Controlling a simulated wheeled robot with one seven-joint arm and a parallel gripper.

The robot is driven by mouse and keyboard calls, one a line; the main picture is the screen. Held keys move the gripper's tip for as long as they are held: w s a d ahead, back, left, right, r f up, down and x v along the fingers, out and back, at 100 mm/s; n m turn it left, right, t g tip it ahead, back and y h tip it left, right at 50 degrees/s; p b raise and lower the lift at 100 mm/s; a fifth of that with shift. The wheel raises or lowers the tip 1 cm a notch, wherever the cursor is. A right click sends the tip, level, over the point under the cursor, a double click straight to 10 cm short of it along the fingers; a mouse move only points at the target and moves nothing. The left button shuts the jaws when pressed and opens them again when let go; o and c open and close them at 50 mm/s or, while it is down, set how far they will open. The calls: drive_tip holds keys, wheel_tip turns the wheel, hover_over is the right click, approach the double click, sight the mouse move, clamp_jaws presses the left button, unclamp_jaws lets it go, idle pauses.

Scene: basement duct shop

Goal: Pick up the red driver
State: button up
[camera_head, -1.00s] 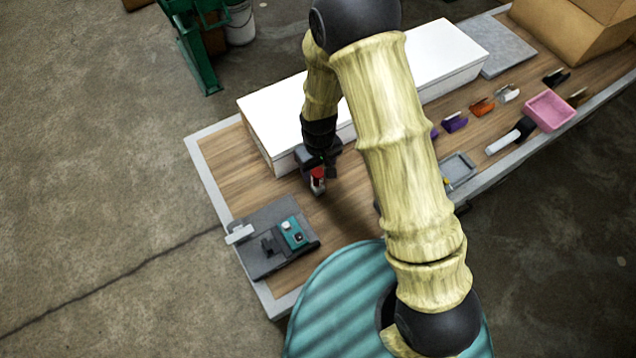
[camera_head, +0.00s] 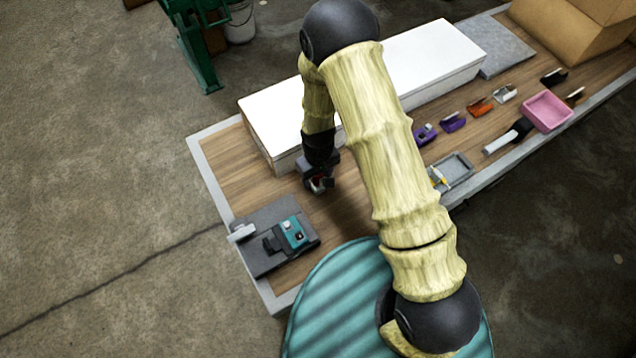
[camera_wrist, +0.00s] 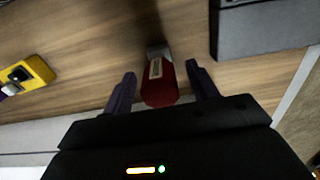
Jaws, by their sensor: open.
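The red driver (camera_wrist: 160,84) shows in the wrist view between the two dark fingers of my gripper (camera_wrist: 160,88). It has a red handle with a pale label and a grey end pointing up in the picture. My gripper is open, with a finger on each side and a visible gap to the handle. In the head view my gripper (camera_head: 318,184) is low over the wooden bench, in front of the white box. Only a small bit of red (camera_head: 317,182) shows there; the gripper hides the rest.
A grey plate with a teal device (camera_head: 292,232) lies at the bench's near left. The long white box (camera_head: 262,112) stands behind my gripper. A grey tray (camera_head: 456,172), coloured clips and a pink bin (camera_head: 547,111) are to the right. A yellow object (camera_wrist: 32,72) is left in the wrist view.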

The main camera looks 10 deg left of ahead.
clamp_jaws()
drive_tip(key=shift+r, duration=0.15)
wheel_tip(320, 180, up, 10)
drive_tip(key=shift+f+b, duration=0.1)
drive_tip(key=shift+b, duration=1.15)
drive_tip(key=c, duration=0.9)
unclamp_jaws()
drive_tip(key=shift+c, duration=0.8)
